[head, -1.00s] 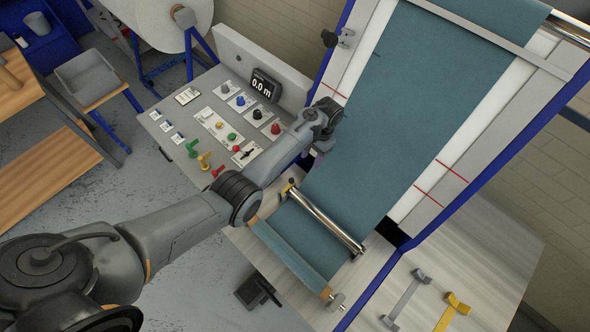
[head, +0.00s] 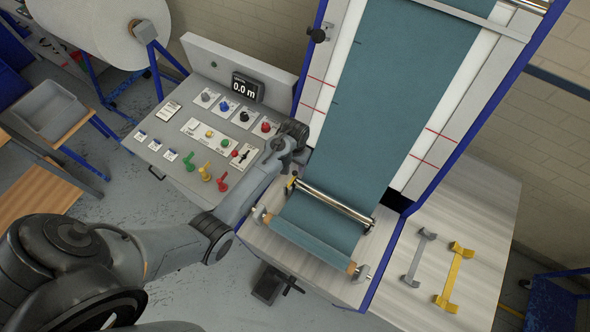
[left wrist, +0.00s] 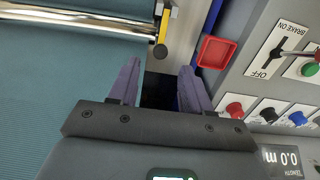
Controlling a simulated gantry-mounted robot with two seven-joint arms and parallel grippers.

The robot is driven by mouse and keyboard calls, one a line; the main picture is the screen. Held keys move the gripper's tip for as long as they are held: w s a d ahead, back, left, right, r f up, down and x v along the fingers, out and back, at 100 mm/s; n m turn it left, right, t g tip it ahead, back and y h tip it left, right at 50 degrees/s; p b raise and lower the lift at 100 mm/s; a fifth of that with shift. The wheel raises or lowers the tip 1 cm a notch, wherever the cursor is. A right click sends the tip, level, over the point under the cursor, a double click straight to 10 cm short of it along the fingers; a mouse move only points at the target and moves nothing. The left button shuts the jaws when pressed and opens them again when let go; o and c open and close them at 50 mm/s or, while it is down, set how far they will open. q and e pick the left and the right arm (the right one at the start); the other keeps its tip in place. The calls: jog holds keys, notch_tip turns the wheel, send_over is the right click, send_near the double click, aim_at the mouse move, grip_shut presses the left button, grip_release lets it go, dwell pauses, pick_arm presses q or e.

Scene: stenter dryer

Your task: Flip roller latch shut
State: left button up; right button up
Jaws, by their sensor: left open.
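The roller latch (head: 291,184) is a small yellow piece with a dark end at the left end of the shiny metal roller (head: 335,203). In the left wrist view the yellow latch (left wrist: 164,24) with its round black knob (left wrist: 160,51) lies just beyond the fingertips, roughly centred between them. My left gripper (left wrist: 159,68) is open and empty, its two purple fingers apart and seemingly clear of the latch. In the head view the left wrist hangs over the gap between control panel and fabric, and its fingers are mostly hidden. My right gripper is not in view.
Teal fabric (head: 390,90) runs down under the metal roller to a wooden-ended roll (head: 310,245). The control panel (head: 180,110) with knobs and coloured levers stands left of the latch. A red square piece (left wrist: 215,52) is close right of the fingers. Grey (head: 418,258) and yellow (head: 454,277) brackets lie on the right tabletop.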

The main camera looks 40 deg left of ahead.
aim_at(295, 172)
pick_arm(q)
jog(key=shift+f, duration=2.8)
jog(key=shift+c, duration=0.4)
